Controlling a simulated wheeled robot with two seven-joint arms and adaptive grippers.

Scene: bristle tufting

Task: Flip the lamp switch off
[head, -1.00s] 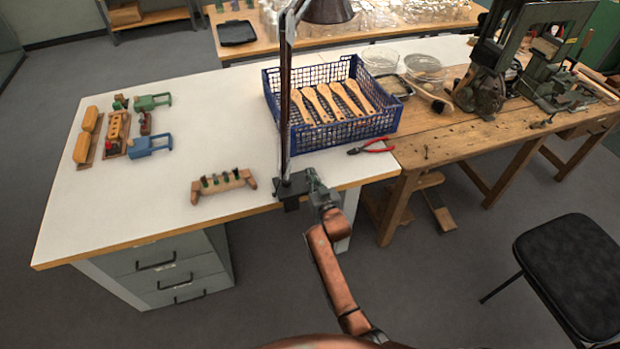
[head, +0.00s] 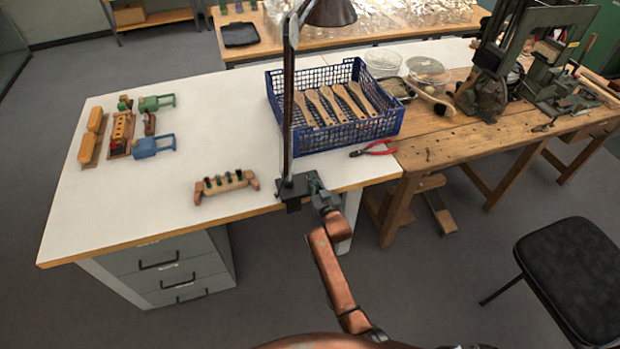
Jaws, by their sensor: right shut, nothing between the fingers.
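The lamp (head: 288,110) has a dark upright post clamped at the front edge of the white table, with a dark shade (head: 331,12) at the top of the view. Its clamp base (head: 291,189) sits on the table edge. The lamp switch is too small to tell apart. My right gripper (head: 314,181) is shut and empty, just right of the lamp base at the table edge. I cannot tell whether it touches the base. My left gripper is not in view.
A blue crate (head: 344,134) holding several wooden brush handles stands behind the lamp. Red pliers (head: 372,148) lie to the right. A wooden holder (head: 225,186) sits to the left. The white table (head: 120,215) is clear at front left. A black chair (head: 578,270) stands at right.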

